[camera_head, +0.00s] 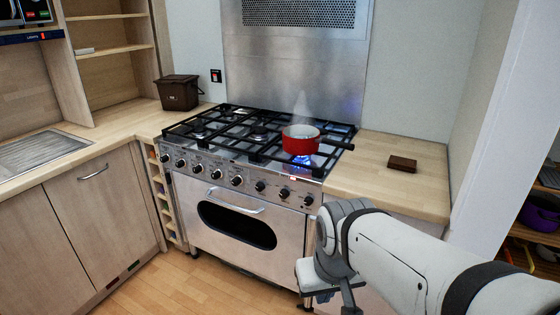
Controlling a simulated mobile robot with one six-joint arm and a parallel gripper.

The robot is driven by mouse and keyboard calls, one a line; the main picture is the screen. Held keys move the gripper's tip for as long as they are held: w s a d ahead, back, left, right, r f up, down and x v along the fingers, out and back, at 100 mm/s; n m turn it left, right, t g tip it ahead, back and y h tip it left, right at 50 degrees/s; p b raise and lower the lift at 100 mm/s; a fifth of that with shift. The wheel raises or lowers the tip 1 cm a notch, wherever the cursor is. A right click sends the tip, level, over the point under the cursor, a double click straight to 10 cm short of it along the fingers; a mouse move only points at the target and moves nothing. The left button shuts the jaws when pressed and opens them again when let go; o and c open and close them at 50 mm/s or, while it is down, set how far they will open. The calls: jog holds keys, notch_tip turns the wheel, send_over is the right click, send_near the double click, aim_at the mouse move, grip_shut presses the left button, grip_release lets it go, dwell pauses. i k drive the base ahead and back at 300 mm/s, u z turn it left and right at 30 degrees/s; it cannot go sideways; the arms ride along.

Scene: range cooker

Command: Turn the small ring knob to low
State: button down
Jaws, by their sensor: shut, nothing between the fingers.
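A row of dark knobs (237,180) runs along the steel front panel of the range cooker (250,262). The labels are too small to read, so I cannot tell which knob is the small ring's. The three rightmost knobs (284,193) sit below a lit front-right burner with a blue flame (303,160). A red pot (300,139) stands over that flame, with steam above it. My gripper (345,303) is low in front of the cooker's right end, below the knobs and apart from them. It is shut and empty; its tips are partly cut off by the lower edge.
A dark bin (178,92) stands on the left counter. An oven handle (235,202) sticks out below the knobs. The floor in front is clear at left.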

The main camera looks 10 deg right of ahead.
aim_at(239, 180)
jog(key=z, duration=0.3)
jog(key=i, duration=0.85)
jog(key=u, duration=0.05)
